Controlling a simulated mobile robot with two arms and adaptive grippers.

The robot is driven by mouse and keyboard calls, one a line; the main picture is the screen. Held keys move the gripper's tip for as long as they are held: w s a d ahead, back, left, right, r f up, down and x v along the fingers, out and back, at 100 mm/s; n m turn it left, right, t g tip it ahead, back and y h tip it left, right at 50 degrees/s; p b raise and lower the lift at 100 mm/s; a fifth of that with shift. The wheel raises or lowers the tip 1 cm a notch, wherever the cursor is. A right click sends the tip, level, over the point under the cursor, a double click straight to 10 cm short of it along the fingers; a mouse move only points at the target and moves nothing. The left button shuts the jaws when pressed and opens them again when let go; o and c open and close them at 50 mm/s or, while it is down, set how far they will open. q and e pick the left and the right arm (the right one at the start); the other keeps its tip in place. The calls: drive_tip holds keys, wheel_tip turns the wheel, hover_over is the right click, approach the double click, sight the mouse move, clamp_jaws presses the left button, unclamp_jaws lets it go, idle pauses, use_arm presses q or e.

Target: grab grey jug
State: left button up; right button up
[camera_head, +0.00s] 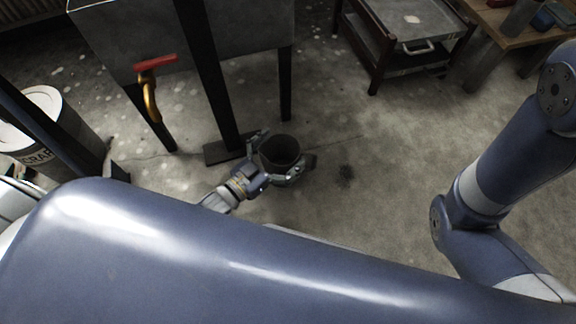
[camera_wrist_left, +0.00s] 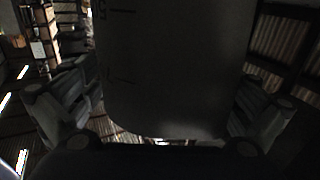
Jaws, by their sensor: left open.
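The grey jug (camera_head: 281,150) appears in the head view as a dark open-topped vessel near the middle, below the metal tank. In the left wrist view the jug (camera_wrist_left: 175,70) fills the centre, with measuring marks on its side. My left gripper (camera_head: 283,160) is open, with one finger on each side of the jug. In the left wrist view its fingers (camera_wrist_left: 160,108) stand left and right of the jug, with gaps beside it. The jug's base and what bears it are hidden in the head view. My right arm shows at the right, but its gripper is out of view.
A metal tank (camera_head: 130,40) on dark legs, with a red-handled brass tap (camera_head: 151,85), stands behind. A dark post foot (camera_head: 222,151) is close left of the jug. A scrap bin (camera_head: 50,115) is at left, a cart (camera_head: 405,45) at upper right. Floor right of the jug is clear.

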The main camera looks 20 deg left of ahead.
use_arm(q)
drive_tip(key=shift+w+d, duration=0.15)
drive_tip(key=shift+w, duration=0.1)
drive_tip(key=c, duration=1.4)
drive_tip(key=shift+r, duration=0.15)
drive_tip(key=shift+c, duration=0.2)
